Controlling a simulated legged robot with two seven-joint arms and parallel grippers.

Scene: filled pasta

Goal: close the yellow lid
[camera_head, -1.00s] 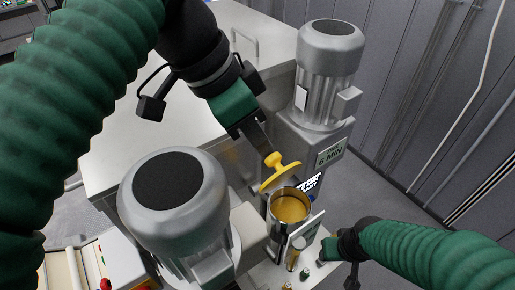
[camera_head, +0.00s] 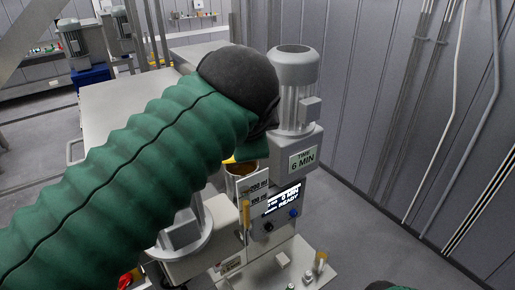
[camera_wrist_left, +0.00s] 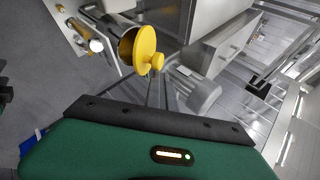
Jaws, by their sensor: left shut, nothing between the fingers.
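The yellow lid (camera_wrist_left: 145,48) with its round knob stands tilted open at the rim of the metal container (camera_wrist_left: 113,32) in the left wrist view. Part of the container's dark mouth shows beside it. In the head view only a sliver of the lid (camera_head: 229,160) shows, and the container (camera_head: 247,183) has its mouth partly uncovered with brownish-yellow filling inside. My left arm hides the rest. My left gripper (camera_wrist_left: 159,88) is shut and empty, its narrow fingers pointing toward the lid's knob; contact cannot be told. My right gripper is out of view.
A grey motor (camera_head: 296,90) stands behind the container, above a "6 MIN" sign (camera_head: 303,159). A lit display (camera_head: 282,200) with knobs is at the front. A metal table (camera_head: 125,105) lies to the left. Open floor (camera_head: 380,225) is at the right.

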